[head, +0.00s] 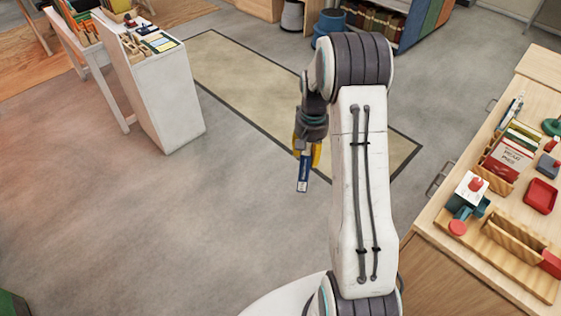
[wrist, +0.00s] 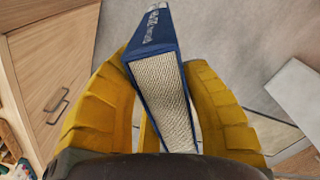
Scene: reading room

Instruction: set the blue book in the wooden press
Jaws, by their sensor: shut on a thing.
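The blue book (head: 304,172) hangs below my gripper (head: 307,152), over the open floor, left of my arm. In the wrist view my gripper (wrist: 155,85) has its yellow fingers closed on either side of the blue book (wrist: 153,35), with its page block facing the camera. The book is upright and slightly tilted, clear of any surface. A wooden stand (head: 496,257) with an upright board, which looks like the wooden press, sits on the right-hand counter near its front corner. It is well to the right of my gripper.
The wooden counter (head: 455,240) also holds a red-covered book (head: 512,153) in a wooden holder, a red tray (head: 540,196) and a teal-and-white device (head: 468,195). A white cabinet (head: 165,100) stands at upper left. Floor between is clear.

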